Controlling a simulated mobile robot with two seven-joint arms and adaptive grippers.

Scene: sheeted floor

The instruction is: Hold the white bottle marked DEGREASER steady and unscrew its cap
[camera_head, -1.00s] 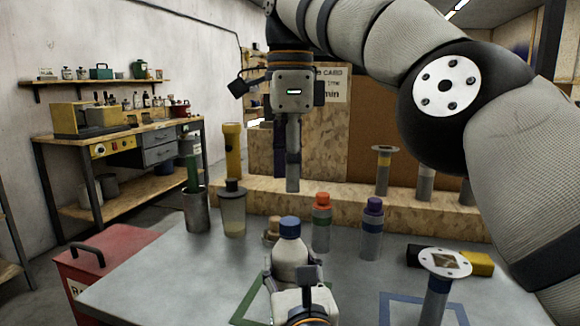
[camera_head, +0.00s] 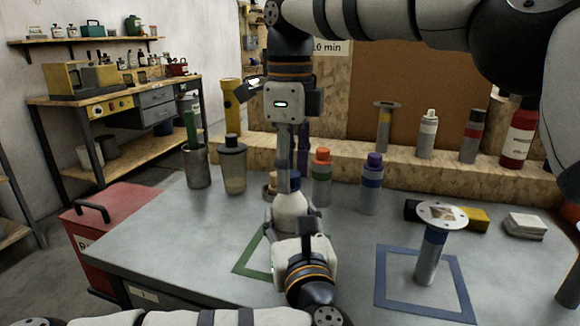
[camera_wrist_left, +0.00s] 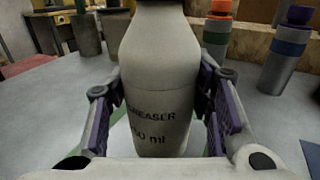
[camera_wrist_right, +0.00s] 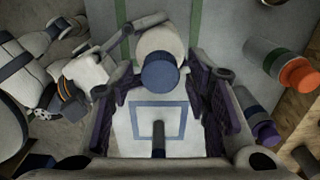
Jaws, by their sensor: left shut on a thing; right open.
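The white bottle (camera_wrist_left: 158,85) carries dark lettering ending in "REASER" in the left wrist view. It stands upright, and its lower part is hidden in the head view (camera_head: 291,212). My left gripper (camera_wrist_left: 158,118) is shut on the bottle's body from the near side. The blue cap (camera_wrist_right: 159,72) is on the bottle's top and shows between the fingers of my right gripper (camera_wrist_right: 163,95). That gripper is open, points straight down from above, and its fingers are apart on both sides of the cap. In the head view its fingers (camera_head: 291,160) partly hide the cap.
An orange-capped bottle (camera_head: 322,180) and a purple-capped bottle (camera_head: 371,185) stand just right of the white bottle. A lidded clear container (camera_head: 233,165) stands left. A flanged post (camera_head: 431,255) stands inside a blue square outline (camera_head: 465,305). The table's front left is clear.

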